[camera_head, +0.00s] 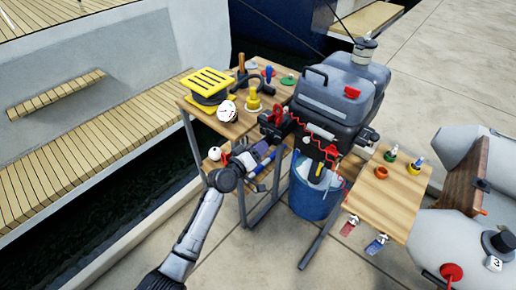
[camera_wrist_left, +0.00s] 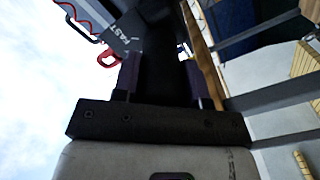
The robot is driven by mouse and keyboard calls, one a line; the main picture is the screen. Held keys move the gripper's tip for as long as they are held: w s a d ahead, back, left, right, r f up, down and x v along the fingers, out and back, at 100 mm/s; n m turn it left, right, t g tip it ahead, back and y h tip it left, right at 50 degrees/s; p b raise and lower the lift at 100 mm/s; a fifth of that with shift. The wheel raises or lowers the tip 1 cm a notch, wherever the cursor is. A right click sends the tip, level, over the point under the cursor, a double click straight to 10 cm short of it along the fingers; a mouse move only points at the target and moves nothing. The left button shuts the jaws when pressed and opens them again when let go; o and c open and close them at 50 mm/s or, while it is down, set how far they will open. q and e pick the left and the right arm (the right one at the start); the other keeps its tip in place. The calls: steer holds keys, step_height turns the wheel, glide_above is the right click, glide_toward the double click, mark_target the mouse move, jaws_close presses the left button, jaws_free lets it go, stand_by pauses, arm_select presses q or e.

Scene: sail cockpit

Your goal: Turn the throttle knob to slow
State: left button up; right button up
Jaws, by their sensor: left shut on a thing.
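The dark throttle knob (camera_wrist_left: 162,70) lies between the two purple fingers of my left gripper (camera_wrist_left: 163,85) in the left wrist view. The gripper is shut on it. The grey surface beside it bears the word FAST (camera_wrist_left: 118,33); no slow mark is legible. In the head view my left gripper (camera_head: 264,151) reaches from the lower left to the left side of the grey outboard motor (camera_head: 338,92). The knob's detail is largely hidden there by the gripper and nearby parts. My right gripper is not seen.
A red coiled cord (camera_head: 312,138) hangs close to the motor's front. A wooden table with a yellow reel (camera_head: 207,84) stands behind the gripper. A blue bucket (camera_head: 312,197) is below the motor. A small wooden table (camera_head: 385,205) stands at right.

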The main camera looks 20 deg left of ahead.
arm_select(q)
steer(key=o, duration=0.9)
steer(key=shift+s, duration=0.1)
steer(key=shift+s+a, duration=0.2)
steer(key=shift+s, duration=0.1)
steer(key=shift+p+v, duration=1.9)
steer(key=shift+v, duration=4.6)
